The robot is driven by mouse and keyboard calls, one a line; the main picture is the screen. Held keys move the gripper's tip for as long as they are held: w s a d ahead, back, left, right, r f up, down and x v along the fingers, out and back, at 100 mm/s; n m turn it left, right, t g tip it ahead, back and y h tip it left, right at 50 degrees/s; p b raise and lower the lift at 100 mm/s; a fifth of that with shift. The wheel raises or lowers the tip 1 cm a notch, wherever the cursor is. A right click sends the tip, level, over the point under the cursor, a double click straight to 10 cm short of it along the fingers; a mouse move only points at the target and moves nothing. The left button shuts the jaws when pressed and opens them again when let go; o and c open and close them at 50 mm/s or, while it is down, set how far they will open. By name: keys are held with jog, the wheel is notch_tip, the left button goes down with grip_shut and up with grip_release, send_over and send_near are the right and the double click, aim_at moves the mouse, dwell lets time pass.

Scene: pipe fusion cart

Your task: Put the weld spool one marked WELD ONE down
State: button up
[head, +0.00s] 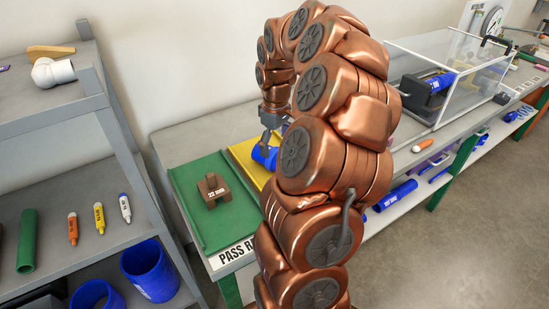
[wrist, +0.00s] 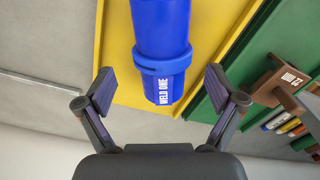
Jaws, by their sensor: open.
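The blue weld spool (wrist: 163,35) lies on the yellow tray (wrist: 118,55), with a raised collar and the white words WELD ONE near its close end. In the head view the spool (head: 264,156) shows partly, beneath my gripper (head: 271,118). In the wrist view my gripper (wrist: 159,82) is open, with one finger on each side of the marked end and a clear gap to both. My arm hides much of the yellow tray (head: 242,153) in the head view.
A green tray (head: 221,229) with a brown block (head: 213,190) lies left of the yellow tray. A grey shelf (head: 60,185) with markers and pipes stands at the left. A clear-walled case (head: 455,75) stands on the bench at the right.

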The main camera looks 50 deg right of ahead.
aim_at(275, 149)
jog(key=shift+a+f+p, duration=0.15)
jog(key=shift+f+p, duration=0.95)
jog(key=shift+f, duration=1.55)
jog(key=c, duration=1.5)
jog(key=shift+o, duration=0.2)
jog(key=shift+r, duration=0.15)
